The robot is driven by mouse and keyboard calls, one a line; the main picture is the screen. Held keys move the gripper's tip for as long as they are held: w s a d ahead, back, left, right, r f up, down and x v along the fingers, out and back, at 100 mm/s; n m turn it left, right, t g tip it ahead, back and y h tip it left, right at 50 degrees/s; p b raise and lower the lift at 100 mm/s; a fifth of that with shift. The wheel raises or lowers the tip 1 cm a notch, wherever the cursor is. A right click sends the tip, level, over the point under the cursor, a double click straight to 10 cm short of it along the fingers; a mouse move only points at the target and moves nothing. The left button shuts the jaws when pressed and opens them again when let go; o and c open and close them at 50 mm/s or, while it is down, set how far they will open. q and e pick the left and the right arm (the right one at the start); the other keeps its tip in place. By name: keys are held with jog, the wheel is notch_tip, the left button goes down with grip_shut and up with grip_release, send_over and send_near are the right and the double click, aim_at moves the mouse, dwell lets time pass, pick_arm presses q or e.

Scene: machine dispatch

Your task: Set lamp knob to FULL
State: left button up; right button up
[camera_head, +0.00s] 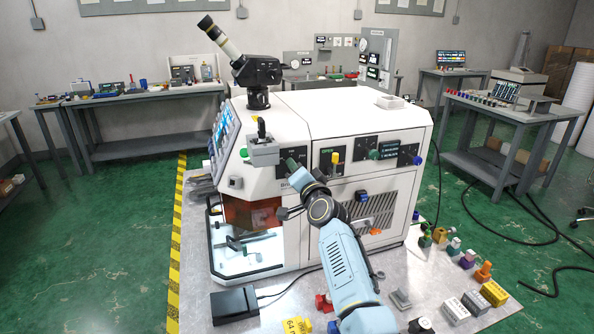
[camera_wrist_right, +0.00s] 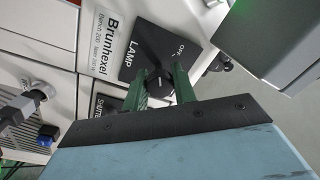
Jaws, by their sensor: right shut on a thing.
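The lamp knob (camera_wrist_right: 160,81) is a dark round knob with a pale mark, on a black panel (camera_wrist_right: 148,42) lettered LAMP in the right wrist view. My right gripper (camera_wrist_right: 160,85) has its two green fingers on either side of the knob, shut on it. In the head view my right gripper (camera_head: 293,166) reaches the black lamp panel (camera_head: 284,158) on the front of the white machine (camera_head: 350,115); the knob is hidden there. My left gripper is not in view.
Right of the lamp panel are a yellow-handled lever (camera_head: 335,158), a green knob (camera_head: 374,155) and a blue button (camera_head: 417,160). A grey box (camera_head: 264,153) juts out close by on the left. Coloured blocks and knobs lie on the metal plate at lower right.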

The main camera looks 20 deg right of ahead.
jog(key=o, duration=1)
jog(key=shift+c, duration=0.2)
jog(key=s, duration=1.3)
jog(key=shift+s+d+f, duration=0.2)
jog(key=shift+d+f, duration=0.15)
jog(key=shift+d, duration=0.05)
